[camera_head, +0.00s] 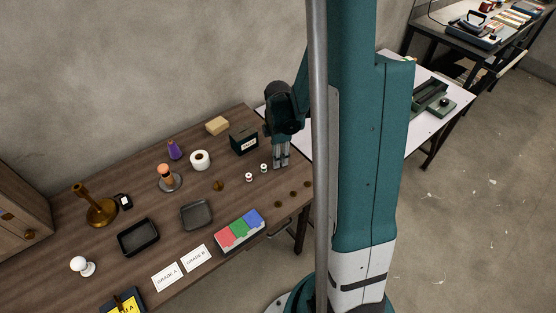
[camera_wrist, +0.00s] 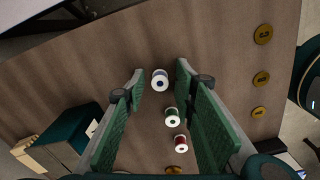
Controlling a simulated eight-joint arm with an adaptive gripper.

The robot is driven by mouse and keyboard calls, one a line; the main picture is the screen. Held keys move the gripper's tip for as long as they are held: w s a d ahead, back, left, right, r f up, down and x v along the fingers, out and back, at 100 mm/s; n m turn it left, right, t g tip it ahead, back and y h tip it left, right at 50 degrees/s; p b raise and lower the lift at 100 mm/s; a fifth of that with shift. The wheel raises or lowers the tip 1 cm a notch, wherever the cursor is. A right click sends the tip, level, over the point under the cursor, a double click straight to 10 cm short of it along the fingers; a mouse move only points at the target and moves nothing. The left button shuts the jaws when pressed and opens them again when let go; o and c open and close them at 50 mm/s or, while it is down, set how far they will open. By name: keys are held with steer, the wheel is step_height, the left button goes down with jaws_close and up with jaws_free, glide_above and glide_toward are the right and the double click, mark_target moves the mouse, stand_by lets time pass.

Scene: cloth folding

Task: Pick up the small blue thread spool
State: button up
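The small blue thread spool (camera_wrist: 160,80), white-rimmed with a dark blue centre, stands on the wooden table between my fingertips in the wrist view. My gripper (camera_wrist: 160,76) is open, with a green-padded finger on either side of the spool and a gap showing on both sides. In the head view my gripper (camera_head: 281,164) points down near the right end of the table, and I cannot make out the blue spool there. A green spool (camera_wrist: 171,117) and a red spool (camera_wrist: 181,144) stand in a row with it, between the finger pads in the wrist view.
Several brass buttons (camera_wrist: 262,79) lie to the right. A dark green box (camera_head: 243,141) stands left of my gripper in the head view.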

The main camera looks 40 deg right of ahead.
steer(key=c, duration=0.5)
steer(key=shift+o, duration=0.2)
steer(key=shift+r, duration=0.1)
steer(key=shift+r+p, duration=0.9)
steer(key=shift+r, duration=4)
steer(key=shift+w, duration=0.1)
